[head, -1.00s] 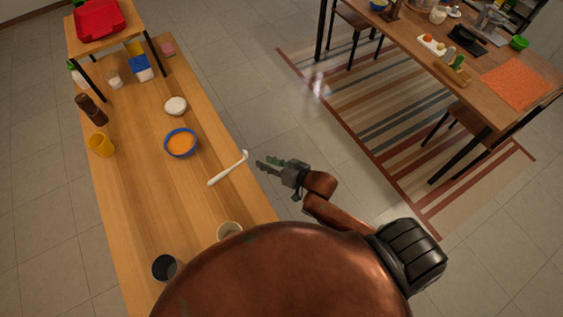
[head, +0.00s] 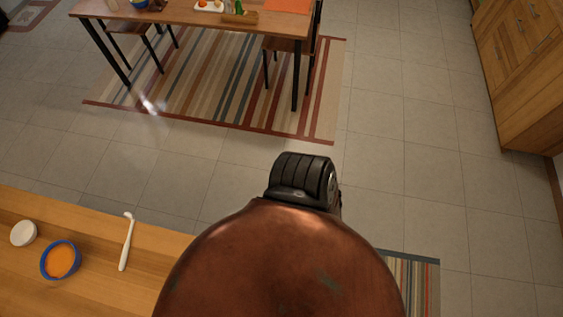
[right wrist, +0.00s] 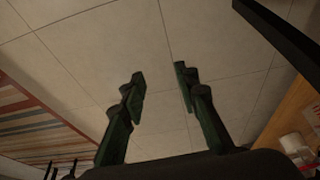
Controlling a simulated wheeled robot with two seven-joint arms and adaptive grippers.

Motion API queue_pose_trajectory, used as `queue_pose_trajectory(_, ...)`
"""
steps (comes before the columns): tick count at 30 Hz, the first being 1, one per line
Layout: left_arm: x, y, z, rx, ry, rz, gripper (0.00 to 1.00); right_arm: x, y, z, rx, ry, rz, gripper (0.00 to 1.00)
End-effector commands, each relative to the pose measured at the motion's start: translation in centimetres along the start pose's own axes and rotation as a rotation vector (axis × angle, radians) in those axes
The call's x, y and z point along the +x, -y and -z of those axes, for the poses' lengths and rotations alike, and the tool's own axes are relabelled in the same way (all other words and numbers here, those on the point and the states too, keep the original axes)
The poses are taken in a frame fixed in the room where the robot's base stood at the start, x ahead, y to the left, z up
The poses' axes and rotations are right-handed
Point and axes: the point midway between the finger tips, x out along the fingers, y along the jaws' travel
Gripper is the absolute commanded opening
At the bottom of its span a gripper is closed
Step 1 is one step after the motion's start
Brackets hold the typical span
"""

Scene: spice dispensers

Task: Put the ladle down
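The white ladle (head: 127,241) lies on the wooden counter (head: 90,222) near its far edge in the head view, right of a blue bowl with orange contents (head: 60,260). No gripper touches it. My right gripper (right wrist: 158,85) is open and empty in the right wrist view, with bare floor tiles between and beyond its fingers. My right gripper is outside the head view, and so is my left gripper.
A small white bowl (head: 23,233) stands left of the blue bowl. A dining table (head: 185,12) with chairs stands on a striped rug (head: 225,80) at the back. Wooden cabinets (head: 525,75) stand at the right. The tiled floor between is clear.

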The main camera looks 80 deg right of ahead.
Motion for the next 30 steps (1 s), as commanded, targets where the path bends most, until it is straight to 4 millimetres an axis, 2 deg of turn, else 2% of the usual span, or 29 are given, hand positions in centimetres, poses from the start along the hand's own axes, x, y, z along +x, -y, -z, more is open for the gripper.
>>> queue_pose_trajectory(1,0.0,0.0,0.0,0.000,0.000,0.000,0.35,0.5,0.7,-4.6,-0.012,0.065,0.000,0.29)
queue_pose_trajectory(3,0.0,0.0,0.0,0.000,0.000,0.000,0.35,0.6,1.6,-9.9,-0.034,0.135,0.003,0.29)
queue_pose_trajectory(6,0.0,0.0,0.0,0.000,0.000,0.000,0.35,0.3,2.7,-15.4,-0.060,0.211,0.013,0.29)
queue_pose_trajectory(9,0.0,0.0,0.0,0.000,0.000,0.000,0.35,-0.1,3.5,-18.6,-0.078,0.255,0.020,0.29)
queue_pose_trajectory(13,0.0,0.0,0.0,0.000,0.000,0.000,0.35,-0.4,3.9,-20.1,-0.086,0.274,0.025,0.29)
queue_pose_trajectory(30,0.0,0.0,0.0,0.000,0.000,0.000,0.35,-0.4,3.8,-20.0,-0.084,0.274,0.024,0.29)
